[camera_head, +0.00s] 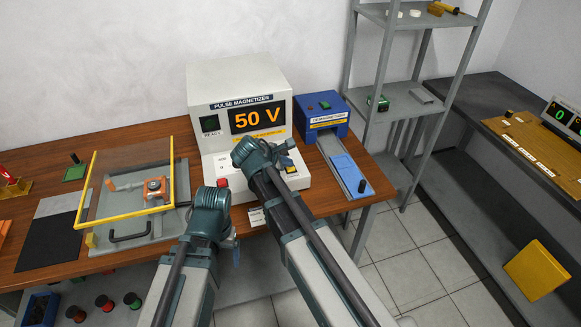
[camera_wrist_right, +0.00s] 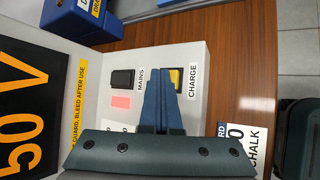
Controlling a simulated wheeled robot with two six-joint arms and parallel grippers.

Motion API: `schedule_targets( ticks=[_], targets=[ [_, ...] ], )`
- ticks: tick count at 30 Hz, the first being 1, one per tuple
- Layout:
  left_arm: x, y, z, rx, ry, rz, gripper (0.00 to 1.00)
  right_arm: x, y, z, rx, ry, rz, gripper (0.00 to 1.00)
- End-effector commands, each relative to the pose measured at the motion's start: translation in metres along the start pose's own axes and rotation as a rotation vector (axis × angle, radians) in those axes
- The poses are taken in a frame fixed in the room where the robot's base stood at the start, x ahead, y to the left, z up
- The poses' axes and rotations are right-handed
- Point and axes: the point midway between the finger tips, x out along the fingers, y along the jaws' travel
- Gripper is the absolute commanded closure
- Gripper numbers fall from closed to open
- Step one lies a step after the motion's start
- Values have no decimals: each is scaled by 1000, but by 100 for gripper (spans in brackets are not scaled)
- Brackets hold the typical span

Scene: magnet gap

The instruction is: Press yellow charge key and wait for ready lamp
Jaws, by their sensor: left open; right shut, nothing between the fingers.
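The pulse magnetizer (camera_head: 207,88) stands on the wooden bench with its display (camera_head: 258,116) reading 50 V. Its ready lamp (camera_head: 210,123) is dark green and looks unlit. The yellow charge key (camera_wrist_right: 177,76) shows beside its CHARGE label in the right wrist view. My right gripper (camera_wrist_right: 163,72) is shut and empty, its fingertips over the near edge of the key and partly hiding it. I cannot tell whether they touch it. My left gripper (camera_head: 236,252) is low in front of the bench edge, mostly hidden by its own wrist, apart from the magnetizer.
A black mains switch (camera_wrist_right: 123,77) sits next to the charge key. A red button (camera_head: 223,183) is on the magnetizer's front. A yellow-framed clear guard (camera_head: 128,175) is on the left fixture. A blue demagnetizer (camera_head: 322,112) stands to the right, with a grey shelf rack (camera_head: 352,60) behind.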

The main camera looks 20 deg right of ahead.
Motion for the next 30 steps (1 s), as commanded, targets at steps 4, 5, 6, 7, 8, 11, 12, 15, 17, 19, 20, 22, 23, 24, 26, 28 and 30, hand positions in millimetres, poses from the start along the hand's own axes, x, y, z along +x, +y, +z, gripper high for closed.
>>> schedule_targets(
  ticks=[4, 5, 6, 7, 8, 11, 12, 15, 17, 19, 20, 22, 23, 24, 26, 28, 30],
  targets=[
    [1, 0, 0, 0, 0, 0, 15, 0, 0, -1, 0, 1, 0, 100],
    [1, 0, 0, 0, 0, 0, 15, 0, 0, -1, 0, 1, 0, 100],
    [1, 0, 0, 0, 0, 0, 15, 0, 0, -1, 0, 1, -1, 100],
    [1, 0, 0, 0, 0, 0, 15, 0, 0, -1, 0, 1, -1, 100],
    [1, 0, 0, 0, 0, 0, 15, 0, 0, -1, 0, 1, -1, 100],
    [0, 0, 0, 0, 0, 0, 15, 0, 0, 0, 0, 1, -1, 100],
    [-1, 0, 0, 0, 0, 0, 15, -1, 0, 0, 0, 1, -1, 100],
    [-5, 0, 0, 0, 0, 0, 15, -4, 3, 2, 0, 1, -1, 100],
    [-9, -1, 0, 0, 0, 0, 15, -6, 4, 4, 0, 1, -1, 100],
    [-13, -1, 1, 0, 0, 0, 15, -9, 7, 6, 0, 1, -1, 100],
    [-15, -1, 1, 0, 0, 0, 15, -10, 8, 7, 0, 1, -1, 100],
    [-18, -2, 1, 0, 0, 0, 15, -12, 9, 9, 0, 1, -1, 100],
    [-18, -2, 1, 0, 0, 0, 15, -13, 10, 9, 0, 1, -1, 100],
    [-19, -2, 1, 0, 0, 0, 15, -13, 10, 9, 0, 1, 0, 100],
    [-19, -2, 1, 0, 0, 0, 15, -13, 10, 9, 0, 1, 0, 100],
    [-18, -2, 1, 0, 0, 0, 15, -12, 9, 9, 0, 1, 0, 100],
    [-18, -2, 1, 0, 0, 0, 15, -12, 9, 9, 0, 0, 0, 100]
  ],
)
